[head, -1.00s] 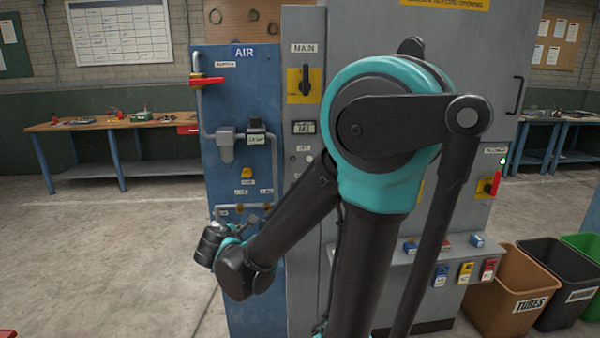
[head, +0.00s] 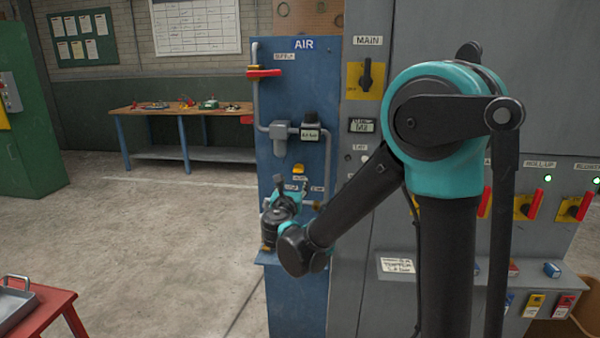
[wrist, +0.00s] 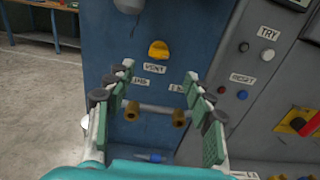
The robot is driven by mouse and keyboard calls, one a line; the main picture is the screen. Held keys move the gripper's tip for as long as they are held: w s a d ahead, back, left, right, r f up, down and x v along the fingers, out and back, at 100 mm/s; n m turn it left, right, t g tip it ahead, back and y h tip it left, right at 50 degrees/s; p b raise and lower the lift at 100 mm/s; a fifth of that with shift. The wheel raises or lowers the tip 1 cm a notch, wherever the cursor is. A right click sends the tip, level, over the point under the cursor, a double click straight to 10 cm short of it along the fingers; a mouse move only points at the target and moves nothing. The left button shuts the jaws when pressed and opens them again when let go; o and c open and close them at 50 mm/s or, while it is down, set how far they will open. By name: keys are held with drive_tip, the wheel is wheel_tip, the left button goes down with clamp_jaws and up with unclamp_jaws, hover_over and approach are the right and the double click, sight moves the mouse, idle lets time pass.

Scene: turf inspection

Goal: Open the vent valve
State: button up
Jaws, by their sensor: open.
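The vent valve is a yellow handle (wrist: 158,49) on the blue AIR panel, above a label reading VENT (wrist: 155,69). It also shows as a small yellow spot in the head view (head: 298,169). My gripper (wrist: 159,76) is open and empty, its two padded fingers reaching toward the panel. In the wrist view the handle lies just beyond the fingertips, roughly centred between them, with no visible contact. In the head view my gripper (head: 281,184) is in front of the lower blue panel, below the handle. The fingers are small and partly hidden there.
A pipe with two brass fittings (wrist: 155,111) runs below the valve. A red-handled supply valve (head: 264,73) and a regulator (head: 310,133) sit higher. The grey cabinet (head: 360,235) stands at right. A red table (head: 40,315) is at front left; the floor between is clear.

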sight(298, 170)
drive_tip(key=w, duration=1.1)
drive_tip(key=shift+d, duration=0.15)
drive_tip(key=c, duration=1.2)
